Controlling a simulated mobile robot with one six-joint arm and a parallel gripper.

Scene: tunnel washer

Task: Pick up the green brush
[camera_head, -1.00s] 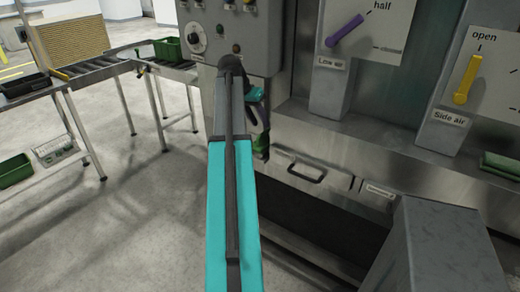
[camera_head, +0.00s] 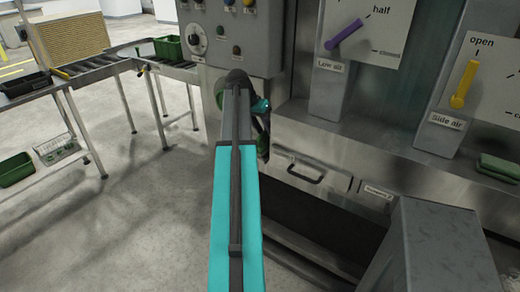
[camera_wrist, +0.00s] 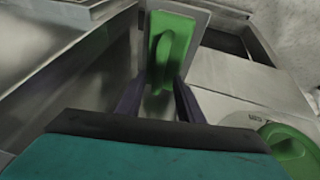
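In the head view my arm hides most of my gripper and the brush beside the machine.
The steel machine (camera_head: 350,145) has a drawer-like front with a handle and yellow and purple levers. A roller conveyor (camera_head: 95,72) stands at left.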

